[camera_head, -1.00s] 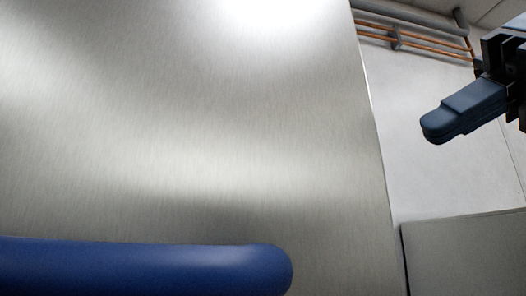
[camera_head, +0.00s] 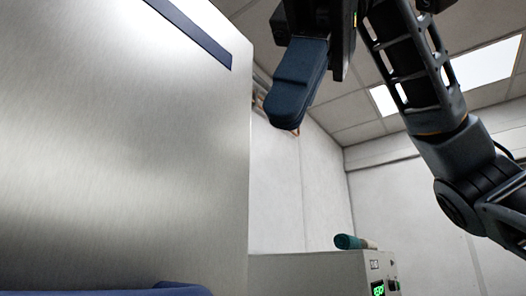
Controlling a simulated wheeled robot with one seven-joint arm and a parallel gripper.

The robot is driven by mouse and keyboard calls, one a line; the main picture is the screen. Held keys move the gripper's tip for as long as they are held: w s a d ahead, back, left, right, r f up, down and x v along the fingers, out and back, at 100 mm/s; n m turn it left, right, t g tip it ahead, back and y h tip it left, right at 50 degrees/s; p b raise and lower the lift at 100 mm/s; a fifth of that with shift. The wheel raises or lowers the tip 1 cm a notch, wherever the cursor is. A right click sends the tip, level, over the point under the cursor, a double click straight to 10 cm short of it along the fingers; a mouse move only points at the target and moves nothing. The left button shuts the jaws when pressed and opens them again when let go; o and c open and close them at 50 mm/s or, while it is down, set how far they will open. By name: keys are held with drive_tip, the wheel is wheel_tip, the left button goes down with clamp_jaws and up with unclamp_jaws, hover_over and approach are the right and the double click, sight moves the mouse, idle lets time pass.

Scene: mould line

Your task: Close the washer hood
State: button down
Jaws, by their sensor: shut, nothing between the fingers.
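The washer hood (camera_head: 130,150) is a large brushed-metal panel filling the left half of the head view. A blue bar (camera_head: 175,289), which looks like its handle, shows at the bottom edge, mostly cut off. A dark blue strip (camera_head: 190,30) runs along the hood's upper part. My gripper (camera_head: 284,122) is high, just right of the hood's right edge, with its dark blue fingers together and pointing down. The fingers hold nothing. I cannot tell how far it stands from the hood in depth. The washer's body below is hidden.
A white wall (camera_head: 410,220) is behind. The space right of the cabinet looks clear.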

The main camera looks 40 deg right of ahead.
sight(202, 288)
drive_tip(key=p+x, duration=0.1)
drive_tip(key=x, duration=1.1)
drive_tip(key=shift+s, duration=0.1)
